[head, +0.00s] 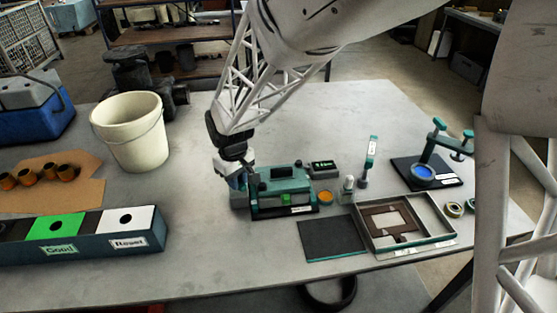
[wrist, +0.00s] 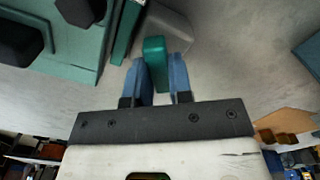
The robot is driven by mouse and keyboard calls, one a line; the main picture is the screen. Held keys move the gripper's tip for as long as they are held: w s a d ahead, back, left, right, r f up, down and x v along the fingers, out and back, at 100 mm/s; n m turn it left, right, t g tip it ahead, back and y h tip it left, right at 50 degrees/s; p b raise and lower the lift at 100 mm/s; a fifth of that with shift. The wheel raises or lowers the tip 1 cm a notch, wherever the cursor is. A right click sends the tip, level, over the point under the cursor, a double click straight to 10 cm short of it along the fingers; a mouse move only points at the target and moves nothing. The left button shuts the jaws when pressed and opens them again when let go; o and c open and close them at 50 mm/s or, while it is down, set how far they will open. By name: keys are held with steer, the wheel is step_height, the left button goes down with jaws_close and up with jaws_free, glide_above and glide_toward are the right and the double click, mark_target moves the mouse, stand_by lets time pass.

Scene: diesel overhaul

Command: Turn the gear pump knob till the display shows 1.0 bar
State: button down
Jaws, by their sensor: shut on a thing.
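The gear pump (head: 284,190) is a teal and dark box standing near the middle of the table. The display (head: 322,168) is a small dark box behind its right end, with lit characters too small to read surely. My gripper (head: 243,172) is at the left end of the pump. In the wrist view my gripper (wrist: 160,75) has its two blue fingers shut on the teal knob (wrist: 154,50), which sticks out between them. Part of the pump body (wrist: 60,45) fills the upper left there. In the head view the knob is hidden by my gripper.
A cream bucket (head: 128,133) stands behind left, and a sorting box (head: 85,236) with green and white lids is front left. A dark mat (head: 332,238), a framed tray (head: 442,225) and a teal stand (head: 437,143) are to the right. An orange cap (head: 326,197) lies beside the pump.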

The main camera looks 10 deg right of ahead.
steer(key=shift+m, duration=0.3)
steer(key=shift+m, duration=1.1)
steer(key=c, duration=1)
jaws_free()
steer(key=shift+c, duration=0.2)
steer(key=shift+r, duration=0.1)
steer(key=shift+r, duration=2.65)
steer(key=shift+r, duration=0.15)
steer(key=shift+r, duration=1.85)
